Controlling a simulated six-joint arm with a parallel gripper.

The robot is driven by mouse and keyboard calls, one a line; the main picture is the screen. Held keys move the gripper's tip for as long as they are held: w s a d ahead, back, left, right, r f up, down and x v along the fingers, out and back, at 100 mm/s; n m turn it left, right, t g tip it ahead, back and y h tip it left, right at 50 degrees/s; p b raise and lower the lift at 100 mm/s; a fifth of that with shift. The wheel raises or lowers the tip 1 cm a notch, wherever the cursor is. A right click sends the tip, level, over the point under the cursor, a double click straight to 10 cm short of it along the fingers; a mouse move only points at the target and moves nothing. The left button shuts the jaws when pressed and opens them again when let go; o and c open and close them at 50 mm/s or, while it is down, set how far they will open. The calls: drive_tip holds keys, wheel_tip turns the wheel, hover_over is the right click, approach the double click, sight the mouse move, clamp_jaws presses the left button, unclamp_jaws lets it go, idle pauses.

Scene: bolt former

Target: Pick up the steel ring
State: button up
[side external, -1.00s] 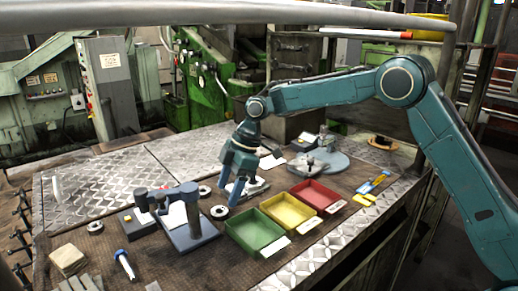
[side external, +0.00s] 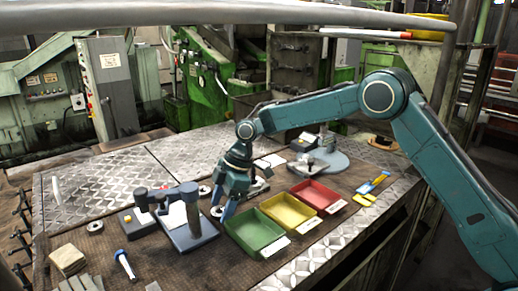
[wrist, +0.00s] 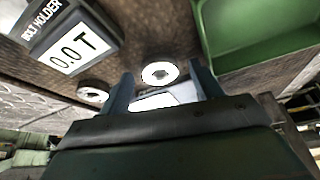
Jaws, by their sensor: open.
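A steel ring (side external: 217,212) lies flat on the dark mat left of the green tray. My gripper (side external: 223,206) is low over it, fingers pointing down, and partly covers it in the side view. In the wrist view this ring (wrist: 160,73) shows between the two open fingertips (wrist: 161,78), with nothing held. I cannot tell the exact height of the fingertips above the mat. A second ring (wrist: 93,91) lies left of the fingers, also in the side view (side external: 204,190). A third ring (side external: 95,226) lies further left on the mat.
The green tray (side external: 231,226) stands close on the right, followed by a yellow tray (side external: 283,207) and a red tray (side external: 312,192). A blue-grey fixture (side external: 205,230) with an upright post stands close on the left. A bolt holder display (wrist: 72,50) shows at upper left.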

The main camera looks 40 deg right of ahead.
sight(223, 209)
idle(0.3)
drive_tip(key=c, duration=1.1)
drive_tip(key=shift+c, duration=0.2)
drive_tip(key=shift+r, duration=0.1)
wheel_tip(223, 209, up, 10)
drive_tip(key=shift+w+d, duration=0.1)
drive_tip(key=shift+d, duration=0.05)
drive_tip(key=w+d+r+m+t, duration=0.1)
drive_tip(key=w+d+m, duration=0.1)
drive_tip(key=d, duration=0.5)
drive_tip(key=w+d+r+m+t+h, duration=0.1)
drive_tip(key=w+d+m, duration=0.1)
drive_tip(key=d+m, duration=0.2)
drive_tip(key=d, duration=0.2)
drive_tip(key=shift+d+r+m, duration=0.35)
drive_tip(key=shift+d+m, duration=0.05)
